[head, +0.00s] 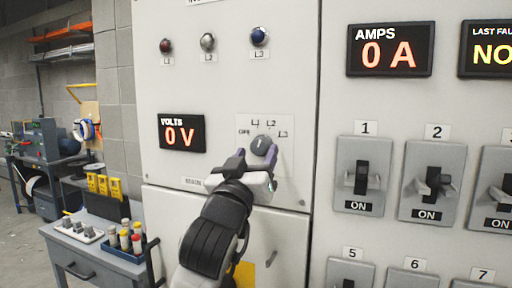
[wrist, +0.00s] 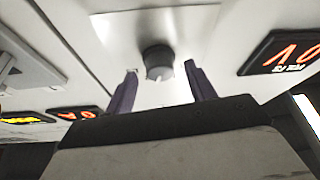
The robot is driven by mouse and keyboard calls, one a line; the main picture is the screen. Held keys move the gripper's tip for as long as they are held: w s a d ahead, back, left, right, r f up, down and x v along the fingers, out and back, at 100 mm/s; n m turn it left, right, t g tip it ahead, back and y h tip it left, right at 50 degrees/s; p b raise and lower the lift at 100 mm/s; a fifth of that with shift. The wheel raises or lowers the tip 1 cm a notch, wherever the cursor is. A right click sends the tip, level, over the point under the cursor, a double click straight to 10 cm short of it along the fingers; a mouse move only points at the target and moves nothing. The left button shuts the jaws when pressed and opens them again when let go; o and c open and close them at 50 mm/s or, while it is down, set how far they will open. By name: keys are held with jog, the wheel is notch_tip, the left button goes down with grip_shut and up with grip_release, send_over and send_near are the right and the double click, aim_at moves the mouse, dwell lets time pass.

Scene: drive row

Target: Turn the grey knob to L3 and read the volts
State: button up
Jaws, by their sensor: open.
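The grey knob (head: 261,146) is on a pale plate on the cabinet door, with the labels OFF, L1, L2 and L3 in an arc around it. A light mark shows on it, but I cannot tell which label it points to. The volts display (head: 182,134) to its left reads 0 V. My gripper (head: 256,157) is open just in front of the knob. In the wrist view, which is upside down, the knob (wrist: 157,62) shows between and beyond the two purple fingers, with gaps on both sides; it appears untouched.
Red, white and blue lamps (head: 208,42) labelled L1, L2 and L3 are above. The amps display (head: 390,49) reads 0 A. Numbered switches (head: 361,176) marked ON fill the right panel. A workbench (head: 92,241) with a tray and bottles stands at the lower left.

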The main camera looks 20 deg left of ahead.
jog(key=shift+w+r, duration=0.15)
jog(key=shift+w, duration=0.3)
jog(key=shift+c, duration=0.2)
jog(key=c, duration=0.9)
jog(key=shift+c, duration=0.2)
jog(key=shift+m+b, duration=0.35)
jog(key=shift+m, duration=0.15)
jog(key=m+h+b, duration=0.1)
jog(key=m, duration=0.1)
jog(key=m+h+b, duration=0.1)
jog(key=m, duration=0.1)
jog(key=shift+a+h, duration=0.2)
jog(key=shift+h, duration=0.2)
jog(key=shift+a+m+g+h+b, duration=0.1)
jog(key=shift+m+g+h+b, duration=0.2)
jog(key=shift+m+h+b, duration=0.95)
jog(key=shift+a+m+g+h+b, duration=0.15)
jog(key=shift+m+g+h, duration=0.2)
jog(key=shift+m, duration=1.8)
jog(key=shift+d+r, duration=0.1)
